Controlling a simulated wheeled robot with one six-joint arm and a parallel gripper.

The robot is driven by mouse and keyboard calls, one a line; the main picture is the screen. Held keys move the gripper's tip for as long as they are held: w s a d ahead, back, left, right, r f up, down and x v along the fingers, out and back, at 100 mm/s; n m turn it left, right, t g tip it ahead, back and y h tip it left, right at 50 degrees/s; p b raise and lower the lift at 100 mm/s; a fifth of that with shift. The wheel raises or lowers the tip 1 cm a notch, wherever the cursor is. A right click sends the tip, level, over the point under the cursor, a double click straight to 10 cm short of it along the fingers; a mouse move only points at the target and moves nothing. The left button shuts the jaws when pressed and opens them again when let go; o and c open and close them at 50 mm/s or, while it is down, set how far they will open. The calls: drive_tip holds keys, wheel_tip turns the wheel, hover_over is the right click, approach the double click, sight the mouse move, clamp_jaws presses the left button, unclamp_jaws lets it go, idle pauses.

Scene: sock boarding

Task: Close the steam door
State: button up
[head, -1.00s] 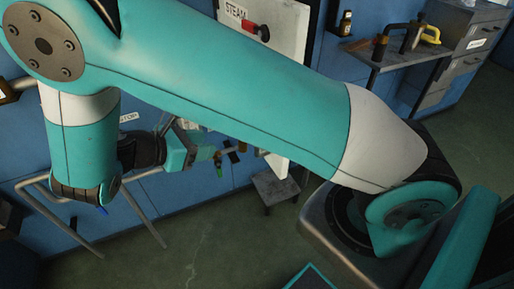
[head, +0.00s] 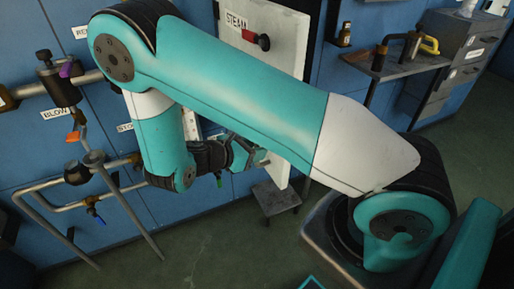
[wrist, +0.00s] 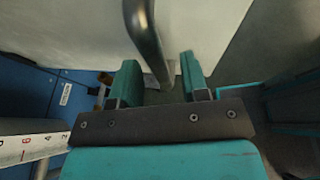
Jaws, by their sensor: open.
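The steam door (head: 284,30) is a white panel labelled STEAM with a red and black knob (head: 258,41), at the top middle of the head view. My arm covers much of it. In the wrist view the pale door (wrist: 85,30) fills the top, and a dark grey curved bar handle (wrist: 150,45) runs down between my fingers. My gripper (wrist: 160,78) is open, one finger on each side of the bar; I cannot tell whether either touches it. In the head view my gripper (head: 245,155) is in front of the door's lower part.
Pipes and valves (head: 75,170) line the blue wall at left. A small dark stool (head: 276,198) stands below the door. A wall shelf (head: 395,65) and grey drawers (head: 460,70) are at right. The floor (head: 200,235) in front is mostly clear.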

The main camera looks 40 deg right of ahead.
drive_tip(key=shift+d+f, duration=0.3)
drive_tip(key=shift+d, duration=0.35)
clamp_jaws()
drive_tip(key=shift+d, duration=0.1)
